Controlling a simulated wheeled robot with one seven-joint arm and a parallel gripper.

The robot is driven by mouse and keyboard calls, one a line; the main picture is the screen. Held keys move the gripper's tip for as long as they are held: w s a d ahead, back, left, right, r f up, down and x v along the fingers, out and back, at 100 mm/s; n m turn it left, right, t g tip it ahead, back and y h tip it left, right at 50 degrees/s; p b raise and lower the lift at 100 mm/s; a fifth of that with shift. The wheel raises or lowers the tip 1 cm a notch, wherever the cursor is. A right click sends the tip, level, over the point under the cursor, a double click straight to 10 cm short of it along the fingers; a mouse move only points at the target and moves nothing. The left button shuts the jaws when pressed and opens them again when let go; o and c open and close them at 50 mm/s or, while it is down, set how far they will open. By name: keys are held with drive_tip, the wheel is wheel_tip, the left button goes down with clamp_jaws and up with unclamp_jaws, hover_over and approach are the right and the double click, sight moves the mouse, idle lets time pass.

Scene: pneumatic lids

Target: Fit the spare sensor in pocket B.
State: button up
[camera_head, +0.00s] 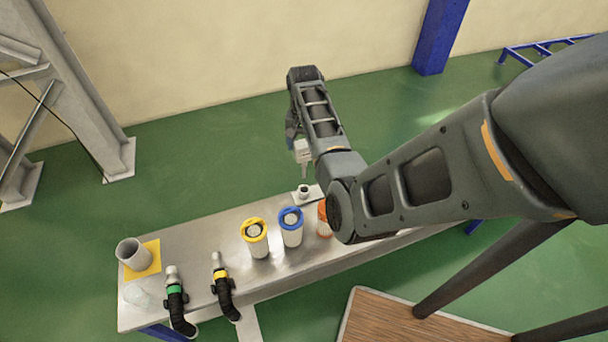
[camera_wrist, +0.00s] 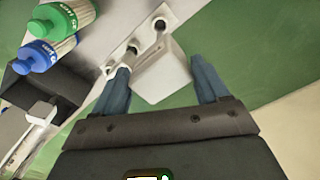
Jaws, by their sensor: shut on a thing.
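My gripper (camera_wrist: 160,64) is shut on a pale box-shaped part (camera_wrist: 162,80), which looks like the sensor. The box sits between my two blue fingers, and a short grey stem projects from it. In the head view the pale part (camera_head: 302,152) hangs below my wrist with its stem pointing down. A light plate (camera_head: 309,188) with a raised round socket (camera_head: 303,190) lies below it at the bench's back edge. The stem appears above the plate; I cannot tell whether it touches. In the wrist view another round socket (camera_wrist: 160,22) shows on the plate. I cannot read any pocket letters.
The metal bench (camera_head: 200,245) carries yellow-ringed (camera_head: 255,232), blue-ringed (camera_head: 291,222) and orange (camera_head: 324,218) canisters near the plate. Hoses with green (camera_head: 174,290) and yellow (camera_head: 220,275) bands lie at left. A grey cup (camera_head: 133,254) stands on a yellow square (camera_head: 146,258). My arm hides the bench's right part.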

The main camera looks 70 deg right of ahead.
drive_tip(key=shift+r, duration=1.25)
drive_tip(key=shift+a, duration=0.1)
